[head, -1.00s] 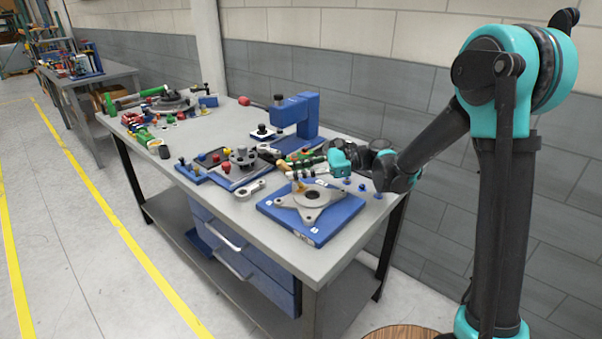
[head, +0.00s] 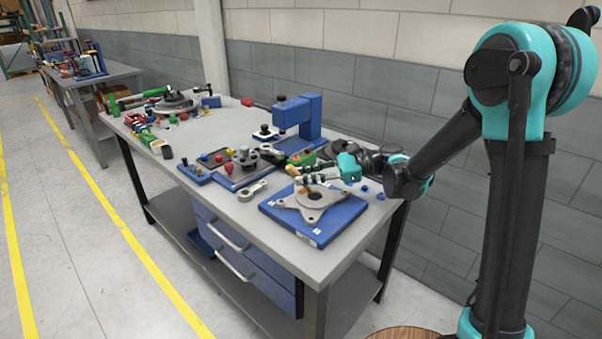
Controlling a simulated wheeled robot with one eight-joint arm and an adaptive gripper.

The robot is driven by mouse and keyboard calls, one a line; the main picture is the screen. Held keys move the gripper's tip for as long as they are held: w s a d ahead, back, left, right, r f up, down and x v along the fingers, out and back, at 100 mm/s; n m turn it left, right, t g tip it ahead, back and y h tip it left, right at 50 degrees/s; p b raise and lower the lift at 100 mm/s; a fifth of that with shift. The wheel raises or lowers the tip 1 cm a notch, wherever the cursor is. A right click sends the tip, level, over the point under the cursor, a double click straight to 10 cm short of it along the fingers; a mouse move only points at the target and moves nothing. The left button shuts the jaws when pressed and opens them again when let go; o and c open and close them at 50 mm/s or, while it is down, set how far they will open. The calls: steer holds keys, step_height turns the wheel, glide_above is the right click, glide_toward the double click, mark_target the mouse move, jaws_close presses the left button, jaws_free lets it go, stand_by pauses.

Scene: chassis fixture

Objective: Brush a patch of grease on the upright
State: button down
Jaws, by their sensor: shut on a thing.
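A grey four-armed casting (head: 289,202) lies on a blue base plate (head: 318,235) at the near end of the bench. My gripper (head: 308,180) is over the back part of the casting, reaching in from the right. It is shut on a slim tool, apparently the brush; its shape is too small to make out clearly. A small tan-brown piece (head: 303,189) shows just below the fingers, near the casting's middle. I cannot tell whether it is the brush tip or touches the casting. No separate upright or grease patch can be made out here.
A blue C-shaped press (head: 309,115) stands behind the casting. A small blue fixture board (head: 232,182) with knobs and a grey wrench (head: 252,190) lie to the left. Small blue pegs (head: 365,188) stand at the plate's right.

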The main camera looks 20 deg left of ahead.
steer(key=shift+s+a, duration=0.3)
steer(key=shift+s, duration=0.3)
steer(key=shift+w+a, duration=0.25)
steer(key=shift+a, duration=0.35)
steer(key=shift+w+a, duration=0.3)
steer(key=shift+a, duration=0.3)
steer(key=shift+w+a, duration=0.25)
steer(key=shift+a, duration=0.35)
steer(key=shift+s+d+f, duration=0.1)
steer(key=shift+s+d, duration=0.15)
steer(key=shift+d, duration=0.4)
steer(key=shift+s+d, duration=0.3)
steer(key=shift+d, duration=0.3)
steer(key=shift+s+d+f, duration=0.1)
steer(key=shift+s+d, duration=0.15)
steer(key=shift+d, duration=0.4)
steer(key=shift+r, duration=0.1)
step_height(320, 180, up, 6)
steer(key=shift+r, duration=0.15)
step_height(320, 180, up, 3)
steer(key=shift+f, duration=0.15)
